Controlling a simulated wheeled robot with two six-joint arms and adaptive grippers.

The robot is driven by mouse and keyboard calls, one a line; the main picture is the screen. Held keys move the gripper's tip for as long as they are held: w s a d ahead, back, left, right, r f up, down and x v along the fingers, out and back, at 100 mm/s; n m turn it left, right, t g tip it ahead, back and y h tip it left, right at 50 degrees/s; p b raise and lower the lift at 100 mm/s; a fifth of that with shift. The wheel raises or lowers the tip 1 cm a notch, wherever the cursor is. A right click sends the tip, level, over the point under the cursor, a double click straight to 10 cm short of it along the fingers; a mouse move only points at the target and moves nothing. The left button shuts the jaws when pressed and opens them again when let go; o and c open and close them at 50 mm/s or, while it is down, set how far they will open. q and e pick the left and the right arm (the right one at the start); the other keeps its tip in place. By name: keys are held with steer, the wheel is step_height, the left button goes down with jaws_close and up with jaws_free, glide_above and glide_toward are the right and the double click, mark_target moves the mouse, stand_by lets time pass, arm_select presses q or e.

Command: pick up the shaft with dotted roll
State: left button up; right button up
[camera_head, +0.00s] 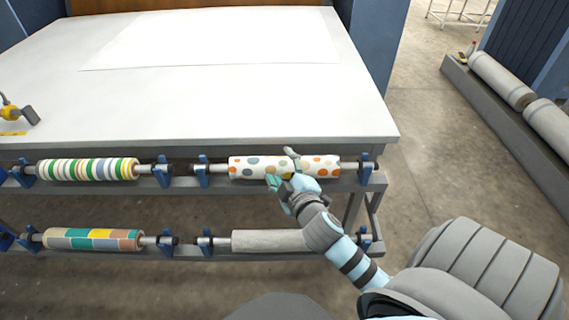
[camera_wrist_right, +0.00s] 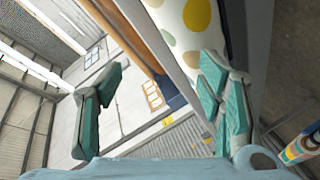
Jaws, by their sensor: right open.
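The shaft with the dotted roll (camera_head: 250,167), white with orange, yellow and grey-green spots, lies level in blue brackets on the upper rail, below the table's front edge. Its bare shaft ends show at both sides. My right gripper (camera_head: 281,168) is open at the middle of this roll, its fingers overlapping the roll in the head view and hiding part of it. In the right wrist view the dotted roll (camera_wrist_right: 185,22) lies past the tip of the right-hand finger, not centred between the fingers. I cannot tell whether they touch. My left gripper is out of view.
A striped roll (camera_head: 88,169) sits left on the same rail. A patchwork roll (camera_head: 92,239) and a plain grey roll (camera_head: 268,241) sit on the lower rail. The white table (camera_head: 215,105) is mostly clear; a yellow object (camera_head: 10,110) stands at its left.

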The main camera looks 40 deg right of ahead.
steer(key=w+a+r+n+t+y, duration=0.2)
steer(key=w+a+r+n+y, duration=0.25)
steer(key=r+n+y, duration=0.6)
steer(key=w+a+r+n+t+y, duration=0.2)
steer(key=w+a+r+n+y, duration=0.4)
steer(key=n, duration=0.8)
steer(key=n+g+h, duration=0.8)
steer(key=n+g, duration=0.6)
steer(key=g, duration=0.2)
glide_toward(288, 159)
steer(key=b+x, duration=0.2)
steer(key=b, duration=0.1)
steer(key=shift+w, duration=0.1)
steer(key=x, duration=1)
steer(key=shift+a+f, duration=0.15)
steer(key=shift+f, duration=0.25)
steer(key=c, duration=1.3)
steer(key=shift+r, duration=0.15)
steer(key=shift+c, duration=0.2)
